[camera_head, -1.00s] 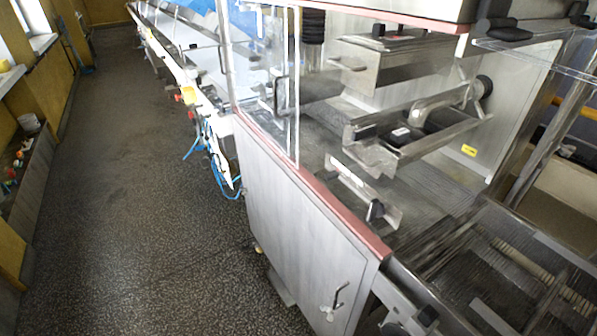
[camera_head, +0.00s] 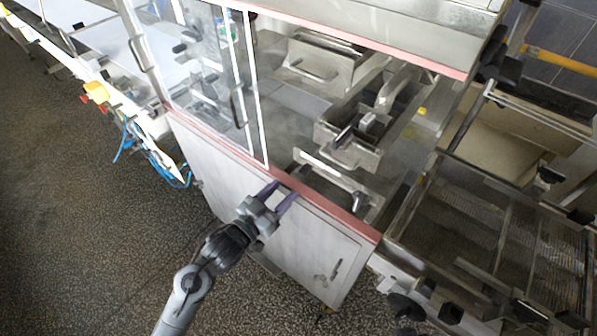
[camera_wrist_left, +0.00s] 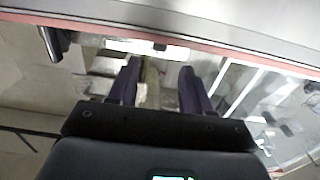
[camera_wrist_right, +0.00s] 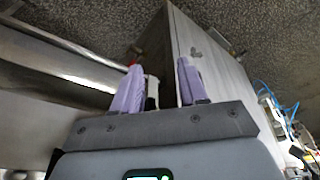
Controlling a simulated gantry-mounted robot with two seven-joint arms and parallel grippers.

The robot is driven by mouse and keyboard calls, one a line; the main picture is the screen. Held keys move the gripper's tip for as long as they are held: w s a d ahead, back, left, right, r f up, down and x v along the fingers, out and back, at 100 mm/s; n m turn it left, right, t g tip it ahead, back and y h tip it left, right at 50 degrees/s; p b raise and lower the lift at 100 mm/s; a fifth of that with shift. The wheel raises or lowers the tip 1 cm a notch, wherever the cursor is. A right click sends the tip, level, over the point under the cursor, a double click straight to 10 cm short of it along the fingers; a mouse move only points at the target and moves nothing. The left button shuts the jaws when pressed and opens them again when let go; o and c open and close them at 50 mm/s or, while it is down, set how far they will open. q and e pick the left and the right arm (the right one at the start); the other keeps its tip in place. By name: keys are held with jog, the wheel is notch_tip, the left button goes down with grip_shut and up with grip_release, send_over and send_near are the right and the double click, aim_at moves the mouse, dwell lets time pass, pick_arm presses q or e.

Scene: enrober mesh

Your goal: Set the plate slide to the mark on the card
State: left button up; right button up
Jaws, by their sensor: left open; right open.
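A metal plate with a black knob at each end (camera_head: 335,180) lies inside the machine just behind the red-brown sill; it looks like the plate slide. I cannot make out a card or its mark. My left gripper (camera_head: 284,190) is open and empty at the outer side of the sill, left of the plate and apart from it. In the left wrist view its fingers (camera_wrist_left: 159,68) are spread with nothing between them. My right gripper (camera_wrist_right: 158,72) shows only in the right wrist view, open and empty, with a cabinet and the floor beyond.
The red-brown sill (camera_head: 340,215) runs along the cabinet top (camera_head: 255,205). A clear door (camera_head: 215,75) stands left of the opening. A metal trough (camera_head: 345,135) is behind the plate. A wire mesh belt (camera_head: 480,230) lies to the right. The floor at left (camera_head: 80,240) is clear.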

aim_at(301, 174)
pick_arm(q)
jog(key=b+x, duration=0.1)
jog(key=x, duration=0.7)
jog(key=shift+d, duration=0.1)
grip_shut()
